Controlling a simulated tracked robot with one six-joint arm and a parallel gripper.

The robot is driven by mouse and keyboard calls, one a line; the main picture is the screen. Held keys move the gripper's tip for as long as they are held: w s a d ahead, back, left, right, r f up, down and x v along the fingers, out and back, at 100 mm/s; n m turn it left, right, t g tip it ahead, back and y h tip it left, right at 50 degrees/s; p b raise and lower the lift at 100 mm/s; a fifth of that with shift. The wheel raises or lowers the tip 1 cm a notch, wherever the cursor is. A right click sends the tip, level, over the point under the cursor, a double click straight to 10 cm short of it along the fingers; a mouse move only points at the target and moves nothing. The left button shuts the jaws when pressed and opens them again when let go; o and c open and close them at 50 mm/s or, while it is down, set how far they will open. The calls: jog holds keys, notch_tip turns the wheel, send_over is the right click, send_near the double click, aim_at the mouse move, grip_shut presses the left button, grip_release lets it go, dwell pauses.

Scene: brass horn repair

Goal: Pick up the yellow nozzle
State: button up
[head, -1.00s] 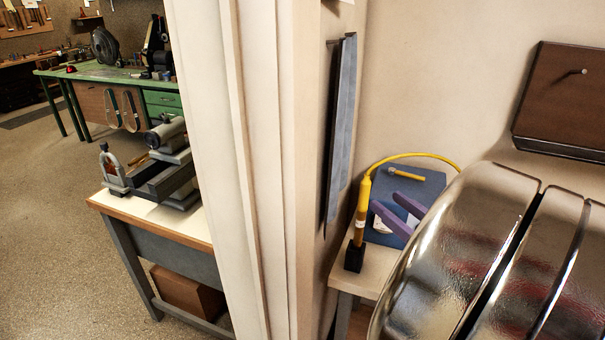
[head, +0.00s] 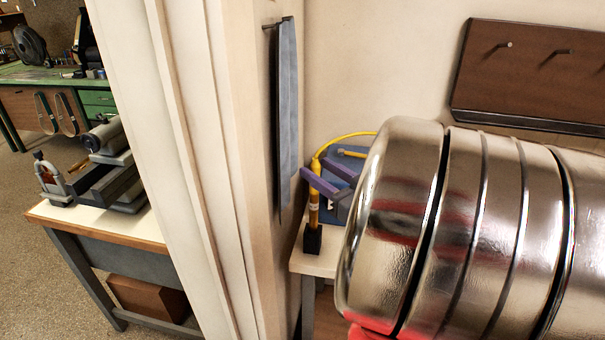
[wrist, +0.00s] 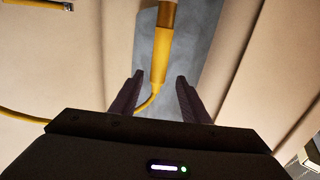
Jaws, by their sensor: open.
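The yellow nozzle (head: 313,205) stands upright in a small black holder (head: 312,239) at the corner of a pale bench, with a yellow hose curving from its top. My gripper (head: 311,166) has purple fingers and is open at the nozzle's upper part; one finger crosses in front of it in the head view. In the wrist view, the nozzle (wrist: 160,62) shows between the two fingertips of my gripper (wrist: 160,78), nearer the left one, with no clear contact. I cannot tell how deep it sits between the fingers.
A grey-blue strip (head: 287,110) hangs on the wall beside the nozzle. My shiny arm hides the bench's right side. A wall edge (head: 190,150) separates another bench (head: 90,222) at left.

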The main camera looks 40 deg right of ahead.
jog(key=shift+w, duration=0.75)
jog(key=shift+w, duration=0.1)
jog(key=w, duration=0.5)
jog(key=shift+d, duration=0.3)
grip_shut()
dwell(0.4)
